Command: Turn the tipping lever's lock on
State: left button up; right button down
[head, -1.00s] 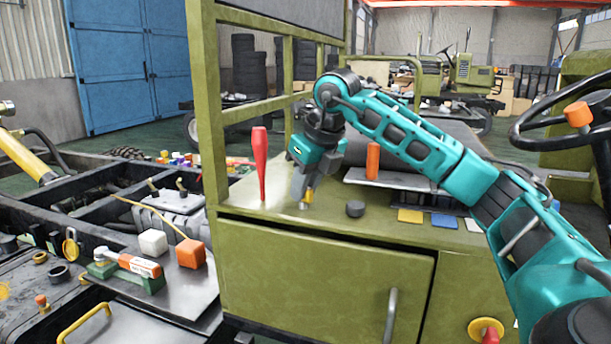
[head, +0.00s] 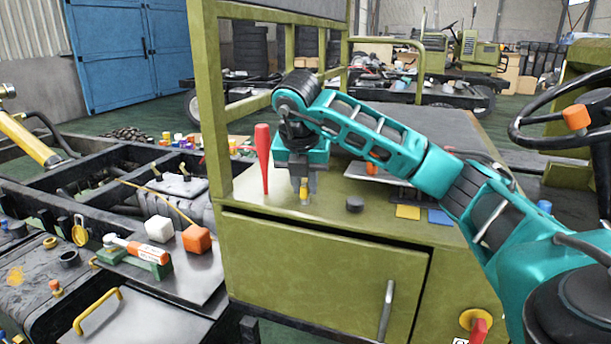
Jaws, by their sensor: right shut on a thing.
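The red tipping lever (head: 263,160) stands upright on the green cabinet top, near the corner post. Just right of its foot is a small yellow piece (head: 304,192), which looks like the lever's lock. My right gripper (head: 304,186) points down over it, its fingers shut on it. The fingers and palm hide part of the piece, so I cannot tell its exact setting. The gripper stands apart from the red lever. My left gripper is out of view.
A black knob (head: 354,204) stands right of my right gripper. The green post (head: 208,120) rises left of the lever. An orange handle (head: 371,168) is mostly behind my arm. A steering wheel (head: 560,120) is at the right.

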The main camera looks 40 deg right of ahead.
jog(key=shift+a+m+g+p, duration=0.1)
jog(key=shift+m+g+p, duration=0.25)
jog(key=shift+m, duration=0.65)
jog(key=c, duration=1.1)
grip_release()
jog(key=shift+w, duration=0.1)
jog(key=shift+v, duration=6.45)
jog(key=shift+a+f, duration=0.1)
jog(key=shift+a, duration=0.05)
